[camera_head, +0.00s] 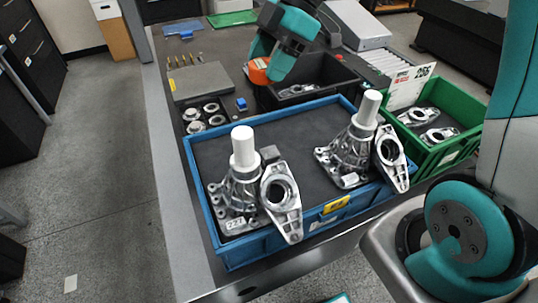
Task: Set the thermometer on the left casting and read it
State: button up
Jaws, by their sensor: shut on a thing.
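The left casting (238,190) is a silvery metal housing with a white cylinder (243,147) upright on top. It stands in the front left of a blue tray (225,254), with a flanged metal part (281,195) leaning beside it. A similar right casting (350,152) with a white cylinder stands in the tray's right part. My gripper (266,60) is at the top centre, beyond the tray and well apart from the left casting. It is shut on an orange-red thing (258,72), which looks like the thermometer. My teal arm partly hides the jaws, and no reading is visible.
Behind the blue tray stands a dark bin (268,98) with metal parts. A green bin (441,150) with castings and a sign (409,88) is at right. Metal rings (203,115), a small blue item (240,104) and a grey plate (200,82) lie at left.

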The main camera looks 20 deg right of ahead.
aim_at(264, 154)
jog(key=shift+s+d+r+n+g, duration=0.15)
jog(key=shift+s+r+n+g, duration=0.15)
jog(key=shift+n, duration=0.1)
jog(key=shift+s+f, duration=0.15)
jog(key=shift+f, duration=0.2)
notch_tip(264, 154, down, 19)
jog(key=shift+p, duration=1.2)
jog(key=shift+f, duration=0.15)
jog(key=o, duration=1)
jog(key=shift+c, duration=0.2)
